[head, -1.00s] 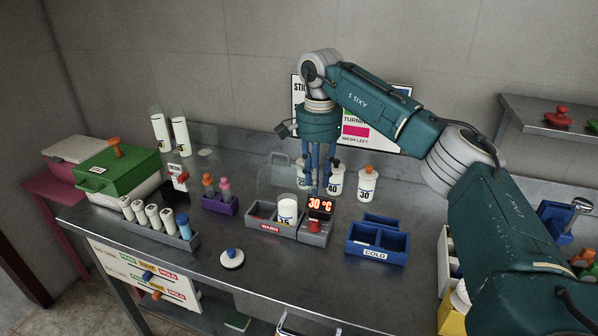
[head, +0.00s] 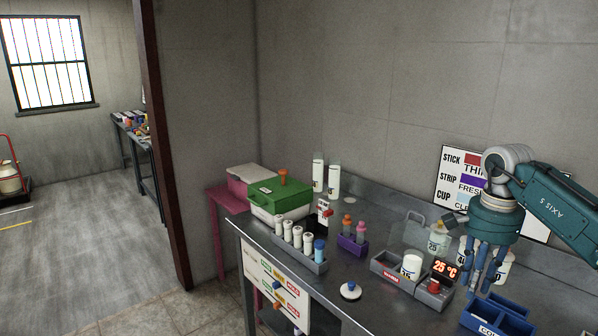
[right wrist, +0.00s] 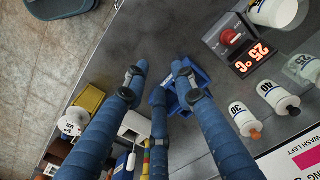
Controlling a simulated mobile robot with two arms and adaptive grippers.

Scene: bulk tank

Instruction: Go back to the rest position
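My right gripper (head: 485,270) hangs with its blue fingers pointing down over the steel bench (head: 345,290), at the right of the head view. It also shows in the right wrist view (right wrist: 157,78), where its fingers are spread apart with nothing held between them. Beyond the fingertips there are bare bench top and part of the blue cold tray (right wrist: 199,77). In the head view this tray (head: 497,312) is just below the gripper. My left gripper is not in view.
A thermometer unit (head: 436,287) reading 25 °C adjoins the warm tray (head: 392,272), which holds a white cup (head: 411,266). White bottles stand behind my gripper. A green box (head: 281,199) and vial rack (head: 305,257) are at the left. Open floor (head: 75,255) lies further left.

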